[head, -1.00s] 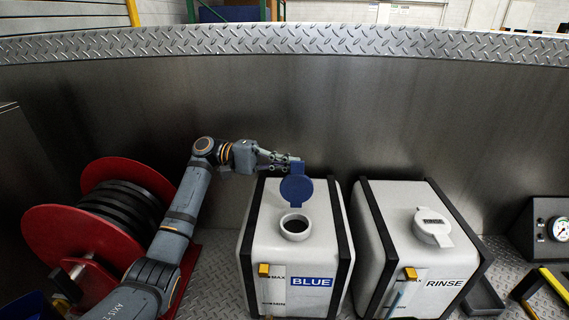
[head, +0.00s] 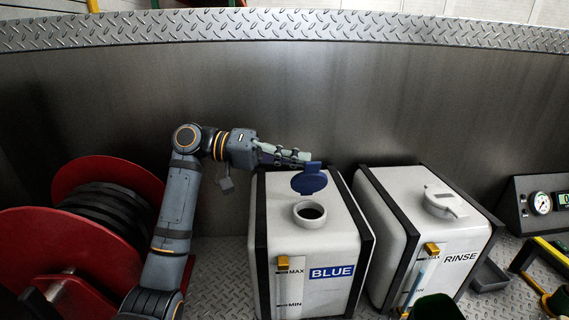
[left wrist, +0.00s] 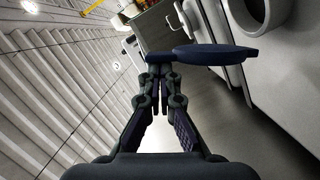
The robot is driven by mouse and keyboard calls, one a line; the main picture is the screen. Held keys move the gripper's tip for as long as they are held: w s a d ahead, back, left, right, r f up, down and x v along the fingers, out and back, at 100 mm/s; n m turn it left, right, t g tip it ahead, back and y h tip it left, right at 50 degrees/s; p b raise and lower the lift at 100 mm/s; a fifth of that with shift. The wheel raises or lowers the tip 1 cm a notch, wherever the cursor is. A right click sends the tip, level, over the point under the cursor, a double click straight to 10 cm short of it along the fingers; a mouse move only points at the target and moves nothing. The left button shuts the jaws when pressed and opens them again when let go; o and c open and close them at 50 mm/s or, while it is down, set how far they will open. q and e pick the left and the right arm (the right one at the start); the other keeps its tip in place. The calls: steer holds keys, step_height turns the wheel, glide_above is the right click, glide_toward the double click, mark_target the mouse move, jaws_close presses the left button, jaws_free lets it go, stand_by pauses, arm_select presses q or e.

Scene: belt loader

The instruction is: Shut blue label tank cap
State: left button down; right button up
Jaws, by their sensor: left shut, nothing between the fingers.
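The tank with the BLUE label (head: 332,272) is a white box with black edge straps. Its round filler neck (head: 309,213) is open and dark inside. The blue cap (head: 309,182) stands tilted up behind the neck; it also shows in the left wrist view (left wrist: 217,55). My left gripper (head: 303,158) is shut and empty, at the back of the raised cap, by its tab. In the left wrist view its fingertips (left wrist: 158,72) are together just below the tab; whether they touch it I cannot tell. My right gripper is not in view.
The RINSE tank (head: 405,220) stands to the right with its white cap (head: 445,203) shut. A red hose reel (head: 40,235) is at the left. A gauge box (head: 538,205) and a yellow-black handle are at the right. A steel wall (head: 400,110) rises behind.

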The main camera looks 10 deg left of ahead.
arm_select(q)
steer(key=s+f+m+b, duration=0.1)
steer(key=s+m+b, duration=0.1)
steer(key=b, duration=0.1)
steer(key=s+d+f+m+t+y+b, duration=0.1)
steer(key=s+f+m+b, duration=0.1)
steer(key=b, duration=0.1)
steer(key=s+d+f+m+b, duration=0.1)
steer(key=s+m+b, duration=0.1)
steer(key=m+b, duration=0.1)
steer(key=shift+d+f+t+y, duration=0.1)
steer(key=shift+f+t+y, duration=0.2)
steer(key=shift+f+t, duration=0.1)
steer(key=shift+s+f+m+b, duration=0.35)
steer(key=shift+f+m+b, duration=0.25)
steer(key=shift+b, duration=0.35)
steer(key=shift+s+d+f+m+t+b, duration=0.15)
steer(key=shift+s+f+m+t+b, duration=0.2)
steer(key=shift+m+b, duration=0.2)
steer(key=shift+f+y+b, duration=0.3)
steer(key=shift+f+b, duration=0.15)
steer(key=shift+f, duration=0.1)
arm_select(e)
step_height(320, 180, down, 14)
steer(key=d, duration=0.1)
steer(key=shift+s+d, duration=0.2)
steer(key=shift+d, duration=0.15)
arm_select(q)
steer(key=shift+s+f, duration=0.1)
